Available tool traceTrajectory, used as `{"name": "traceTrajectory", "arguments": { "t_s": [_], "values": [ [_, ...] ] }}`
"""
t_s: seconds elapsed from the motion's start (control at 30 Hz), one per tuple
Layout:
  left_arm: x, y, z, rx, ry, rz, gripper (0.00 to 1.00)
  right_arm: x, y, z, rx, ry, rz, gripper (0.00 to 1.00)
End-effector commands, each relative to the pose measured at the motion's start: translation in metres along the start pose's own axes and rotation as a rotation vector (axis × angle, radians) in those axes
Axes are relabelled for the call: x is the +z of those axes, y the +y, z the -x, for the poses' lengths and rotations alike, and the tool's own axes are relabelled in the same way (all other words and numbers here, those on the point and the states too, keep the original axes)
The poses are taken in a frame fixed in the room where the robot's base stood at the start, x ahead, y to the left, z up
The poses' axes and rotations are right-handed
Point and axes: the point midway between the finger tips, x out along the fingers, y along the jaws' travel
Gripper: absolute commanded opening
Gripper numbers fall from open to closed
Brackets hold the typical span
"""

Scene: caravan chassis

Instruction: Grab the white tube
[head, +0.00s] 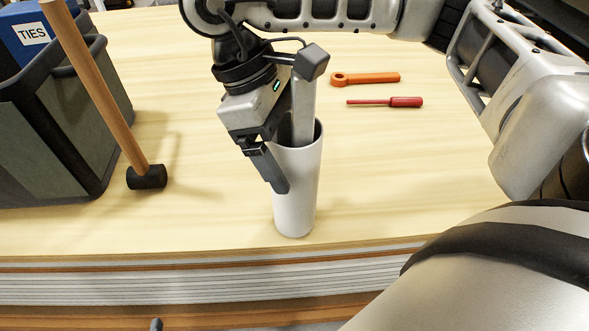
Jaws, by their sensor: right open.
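The white tube (299,190) stands upright on the wooden table, close to its front edge, with its open end up. My right gripper (277,172) is at the tube's upper left side, pointing down, with its jaws open. One dark finger lies across the near left face of the tube; whether it touches cannot be told. The other finger is hidden. A pale grey bar with a dark block on top (304,105) reaches down at the tube's mouth; I cannot tell whether it stands inside. My left gripper is out of view.
A dark bin (60,125) with a blue box marked TIES (30,38) is at left. A mallet (147,177) stands head down beside it. An orange wrench (365,78) and a red screwdriver (400,102) lie behind the tube. The table right of the tube is clear.

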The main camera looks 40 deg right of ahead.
Motion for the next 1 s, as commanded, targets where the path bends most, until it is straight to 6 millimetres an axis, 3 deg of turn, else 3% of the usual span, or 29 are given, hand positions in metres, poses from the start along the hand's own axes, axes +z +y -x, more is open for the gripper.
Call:
{"name": "traceTrajectory", "arguments": {
  "t_s": [0.2,0.4,0.43,0.77,1.0],
  "values": [
    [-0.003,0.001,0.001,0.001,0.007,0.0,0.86,0.0,0.0,0.0,0.0,0.0,-0.001,0.83],
    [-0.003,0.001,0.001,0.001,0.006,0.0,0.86,0.0,0.0,0.0,0.0,0.0,-0.001,0.28],
    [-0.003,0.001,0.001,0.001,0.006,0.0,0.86,0.0,0.0,0.0,0.0,0.0,0.0,0.24],
    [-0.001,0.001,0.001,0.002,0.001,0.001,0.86,0.001,0.0,0.004,0.002,0.002,-0.001,0.24],
    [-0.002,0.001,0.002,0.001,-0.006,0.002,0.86,0.009,0.001,0.022,0.003,0.003,-0.002,0.24]
  ]
}}
